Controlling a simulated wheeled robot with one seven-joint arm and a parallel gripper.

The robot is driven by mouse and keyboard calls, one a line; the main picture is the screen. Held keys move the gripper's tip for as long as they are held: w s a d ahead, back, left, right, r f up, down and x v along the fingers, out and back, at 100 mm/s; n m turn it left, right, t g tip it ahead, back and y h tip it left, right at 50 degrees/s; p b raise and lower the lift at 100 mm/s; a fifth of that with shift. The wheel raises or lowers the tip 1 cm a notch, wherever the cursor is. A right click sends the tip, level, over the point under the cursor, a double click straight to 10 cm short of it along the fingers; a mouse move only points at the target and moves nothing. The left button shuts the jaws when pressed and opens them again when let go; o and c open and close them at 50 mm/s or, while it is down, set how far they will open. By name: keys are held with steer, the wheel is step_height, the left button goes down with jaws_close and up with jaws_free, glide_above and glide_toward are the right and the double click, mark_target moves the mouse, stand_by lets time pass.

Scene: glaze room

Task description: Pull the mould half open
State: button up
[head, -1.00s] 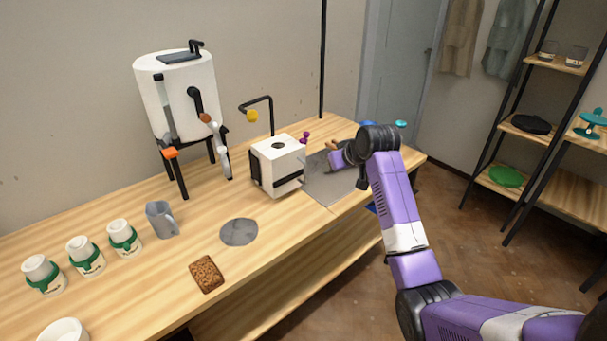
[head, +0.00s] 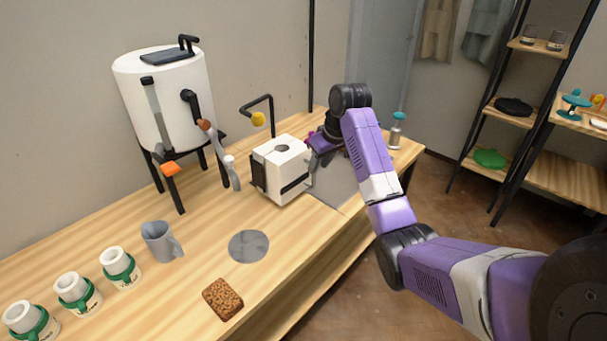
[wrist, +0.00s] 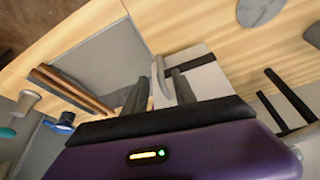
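The mould (head: 280,172) is a white block with a dark strap and a round hole on top, standing upright on the wooden table. It also shows in the wrist view (wrist: 205,80). I see no clear gap between its halves. My gripper (head: 311,166) is at the mould's right side, partly hidden by my arm in the head view. In the wrist view my gripper (wrist: 158,84) has its two dark fingers apart, with a light grey upright piece, seemingly the mould's handle, between them. I cannot tell whether either finger touches it.
A grey mat (head: 338,190) lies right of the mould. A tap pipe with a yellow end (head: 258,118) stands behind it. A white urn (head: 165,95) stands left, with a grey mug (head: 158,241). Brown sticks (wrist: 70,90) lie beside my gripper. A teal-topped bottle (head: 396,130) stands at right.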

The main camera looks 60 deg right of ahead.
mark_target(313, 184)
steer(key=x, duration=0.7)
steer(key=shift+w+f, duration=0.15)
steer(key=shift+f, duration=0.15)
jaws_close()
stand_by(1.2)
